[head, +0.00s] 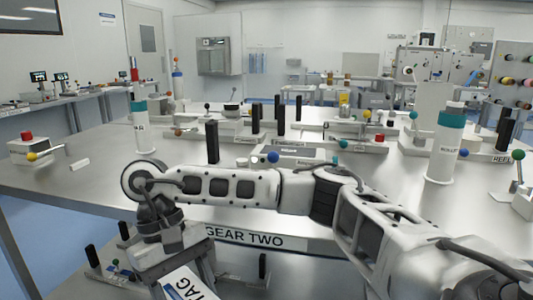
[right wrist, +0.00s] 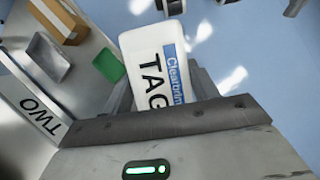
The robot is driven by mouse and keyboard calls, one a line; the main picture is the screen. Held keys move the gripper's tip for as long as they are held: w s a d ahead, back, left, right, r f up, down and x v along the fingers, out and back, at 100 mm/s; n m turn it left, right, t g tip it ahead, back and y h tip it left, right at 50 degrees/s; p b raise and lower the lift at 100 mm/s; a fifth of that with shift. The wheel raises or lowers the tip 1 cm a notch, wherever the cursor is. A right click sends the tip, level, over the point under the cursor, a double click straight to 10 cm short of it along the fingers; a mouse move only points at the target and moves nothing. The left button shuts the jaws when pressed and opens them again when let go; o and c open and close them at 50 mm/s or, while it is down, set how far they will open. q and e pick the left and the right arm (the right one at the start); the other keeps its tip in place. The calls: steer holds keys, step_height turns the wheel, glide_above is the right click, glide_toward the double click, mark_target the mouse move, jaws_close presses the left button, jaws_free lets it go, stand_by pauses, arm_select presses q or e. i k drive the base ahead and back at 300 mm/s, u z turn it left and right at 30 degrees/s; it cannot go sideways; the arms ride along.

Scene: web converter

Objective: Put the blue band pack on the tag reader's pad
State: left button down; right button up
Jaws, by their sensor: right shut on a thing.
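A white pack with a blue band and the letters TAG (right wrist: 150,70) is between the fingers of my right gripper, and its lettered face shows in the right wrist view. In the head view my right gripper (head: 182,272) points down in front of the bench's front edge, and part of the pack (head: 190,288) shows at the bottom of the picture. The gripper is shut on the pack, over the blue floor side. I cannot pick out the tag reader's pad in either view. My left gripper is not in view.
The steel bench (head: 80,195) carries a label GEAR TWO (head: 245,237) on its front edge. A white roller column (head: 446,145), a teal-banded column (head: 141,125) and black posts (head: 212,142) stand on it. The right wrist view shows a green block (right wrist: 109,67) and a grey tray (right wrist: 50,60).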

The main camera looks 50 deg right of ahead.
mark_target(289, 151)
steer(key=u, duration=1.4)
steer(key=i, duration=0.85)
steer(key=z, duration=2.6)
